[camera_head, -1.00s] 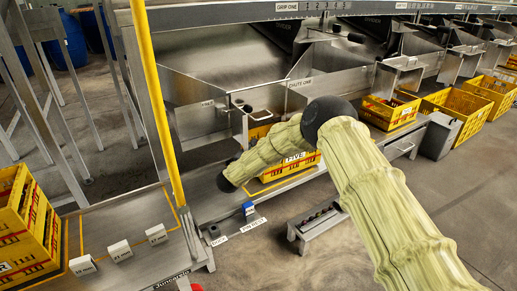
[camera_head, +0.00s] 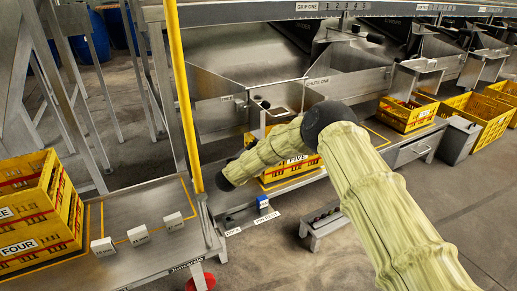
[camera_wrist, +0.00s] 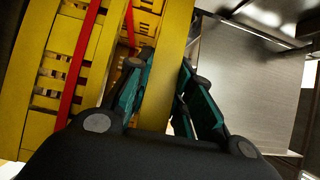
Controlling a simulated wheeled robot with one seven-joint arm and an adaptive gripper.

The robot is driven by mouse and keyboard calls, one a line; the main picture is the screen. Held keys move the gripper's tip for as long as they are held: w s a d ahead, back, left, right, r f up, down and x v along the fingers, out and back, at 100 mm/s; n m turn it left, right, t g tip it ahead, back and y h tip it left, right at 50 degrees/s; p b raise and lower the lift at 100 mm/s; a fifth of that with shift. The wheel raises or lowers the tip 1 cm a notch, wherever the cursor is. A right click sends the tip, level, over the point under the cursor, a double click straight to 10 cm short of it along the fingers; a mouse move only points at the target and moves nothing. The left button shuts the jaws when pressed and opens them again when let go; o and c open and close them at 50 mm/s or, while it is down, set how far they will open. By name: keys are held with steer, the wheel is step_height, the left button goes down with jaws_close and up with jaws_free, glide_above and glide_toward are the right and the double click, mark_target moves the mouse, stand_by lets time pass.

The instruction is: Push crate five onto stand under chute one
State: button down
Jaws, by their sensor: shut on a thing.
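Crate five (camera_head: 291,172) is yellow with a white FIVE label, below chute one (camera_head: 318,88) in the head view. It rests on the low metal stand (camera_head: 279,187), inside a yellow outline. My arm covers part of it. My gripper is hidden behind my arm in the head view. In the wrist view my gripper (camera_wrist: 165,72) is shut on a yellow wall of the crate (camera_wrist: 165,55), with one teal finger on each side. A red band shows on the crate there. The crate's exact fit on the stand is partly hidden.
Stacked yellow crates, one labelled FOUR (camera_head: 25,250), stand at the left on a metal table. A yellow post (camera_head: 180,95) rises left of the chute. Small white blocks (camera_head: 138,235) lie on the table. More yellow crates (camera_head: 408,112) stand at right. A small low bench (camera_head: 322,222) is in front.

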steer(key=c, duration=1.2)
jaws_free()
steer(key=v, duration=1.2)
